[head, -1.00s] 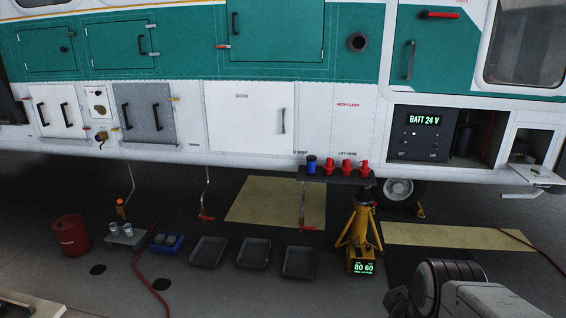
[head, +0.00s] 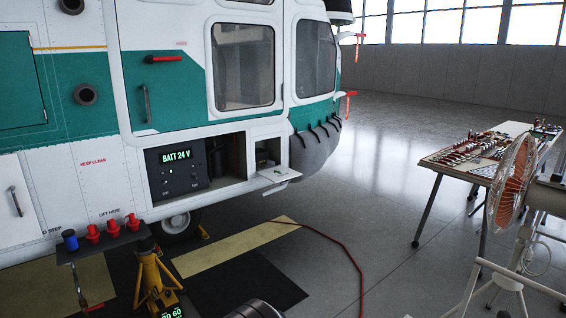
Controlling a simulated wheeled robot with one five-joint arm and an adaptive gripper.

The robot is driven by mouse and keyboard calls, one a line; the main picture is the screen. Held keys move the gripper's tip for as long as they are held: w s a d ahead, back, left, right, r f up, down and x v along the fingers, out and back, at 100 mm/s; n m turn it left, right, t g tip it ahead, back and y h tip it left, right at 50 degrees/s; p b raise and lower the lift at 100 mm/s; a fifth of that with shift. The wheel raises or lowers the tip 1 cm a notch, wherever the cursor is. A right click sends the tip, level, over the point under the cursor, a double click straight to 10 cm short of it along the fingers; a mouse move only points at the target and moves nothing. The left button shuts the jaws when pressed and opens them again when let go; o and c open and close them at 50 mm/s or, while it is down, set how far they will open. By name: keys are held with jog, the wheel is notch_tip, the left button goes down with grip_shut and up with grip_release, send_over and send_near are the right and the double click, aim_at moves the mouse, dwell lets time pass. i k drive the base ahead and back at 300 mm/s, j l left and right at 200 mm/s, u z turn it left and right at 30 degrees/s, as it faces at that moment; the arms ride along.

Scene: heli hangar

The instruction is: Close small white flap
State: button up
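The small white flap (head: 280,174) is on the lower side of the white and green helicopter, near its nose end. It is open and sticks outward from the lower edge of a small square recess (head: 266,153). A few small details on its upper face are too small to make out. My gripper is not in view. Only a dark rounded part of my arm shows at the bottom edge, well below and in front of the flap.
Left of the flap is an open bay with a "BATT 24 V" panel (head: 181,170). A yellow jack (head: 154,280) and a shelf (head: 105,243) with red and blue caps stand lower left. A red hose (head: 350,262) crosses the floor. A fan (head: 512,180) and tool table (head: 470,163) stand right.

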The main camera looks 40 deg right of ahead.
aim_at(276, 175)
jog(key=z, duration=1.25)
jog(key=j+u, duration=0.1)
jog(key=j, duration=0.3)
jog(key=i+j, duration=0.15)
jog(key=j, duration=0.2)
jog(key=j+u, duration=0.15)
jog(key=j, duration=0.25)
jog(key=i+j+u, duration=0.15)
jog(key=i, duration=0.5)
jog(key=i+j+u, duration=0.2)
jog(key=i, duration=0.5)
jog(key=i+l+u, duration=0.15)
jog(key=i+l, duration=0.45)
jog(key=i+l+u, duration=0.2)
jog(key=i+l, duration=0.3)
jog(key=l, duration=0.15)
